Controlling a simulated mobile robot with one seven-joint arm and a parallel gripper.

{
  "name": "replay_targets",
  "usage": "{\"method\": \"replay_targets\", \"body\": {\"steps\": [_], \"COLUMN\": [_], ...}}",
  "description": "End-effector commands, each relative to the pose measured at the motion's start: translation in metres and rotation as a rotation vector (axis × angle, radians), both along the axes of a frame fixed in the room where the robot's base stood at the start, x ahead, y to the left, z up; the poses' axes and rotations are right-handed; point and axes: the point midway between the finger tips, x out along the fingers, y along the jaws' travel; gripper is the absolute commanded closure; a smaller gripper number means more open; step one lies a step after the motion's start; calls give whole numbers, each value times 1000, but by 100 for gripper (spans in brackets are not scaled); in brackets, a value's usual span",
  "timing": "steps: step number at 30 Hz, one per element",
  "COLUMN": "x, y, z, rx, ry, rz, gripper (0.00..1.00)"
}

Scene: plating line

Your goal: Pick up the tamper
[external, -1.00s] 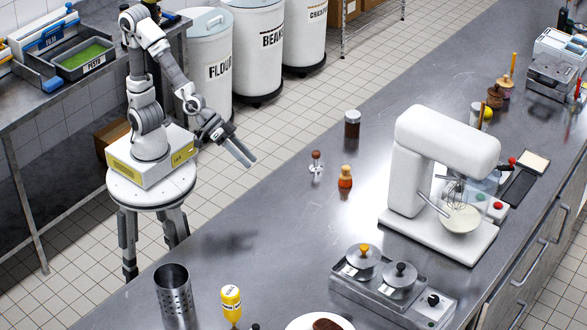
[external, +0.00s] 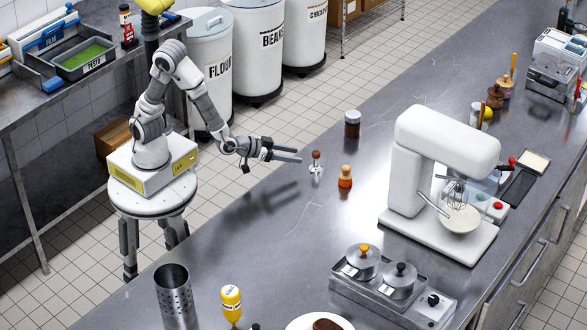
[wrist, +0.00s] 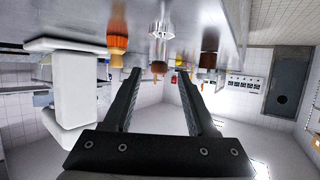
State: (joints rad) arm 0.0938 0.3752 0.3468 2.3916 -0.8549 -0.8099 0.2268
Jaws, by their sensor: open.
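The tamper (external: 316,167) stands upright on the steel counter, with a brown knob on top and a silver metal lower part. In the wrist view, which is upside down, the tamper (wrist: 162,24) hangs from the top, its knob between and beyond my fingers. My gripper (external: 299,155) is open and empty, held level just left of the tamper in the external view. Its two dark fingers also show in the wrist view (wrist: 158,72), spread apart and pointing toward the tamper. I cannot tell whether a fingertip touches it.
An orange-and-brown wooden item (external: 345,177) stands close to the right of the tamper. A dark jar (external: 352,124) stands behind it. A white stand mixer (external: 440,170) is farther right, and a burner with pots (external: 392,285) is in front.

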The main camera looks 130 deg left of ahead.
Motion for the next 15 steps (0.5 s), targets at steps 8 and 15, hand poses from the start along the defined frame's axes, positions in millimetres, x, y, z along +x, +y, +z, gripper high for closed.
{"method": "replay_targets", "body": {"steps": [8,15], "x": [21,33], "y": [28,46], "z": [-15,-27], "rx": [-1,-1], "ry": [1,0], "rz": [0,3], "gripper": [43,43]}}
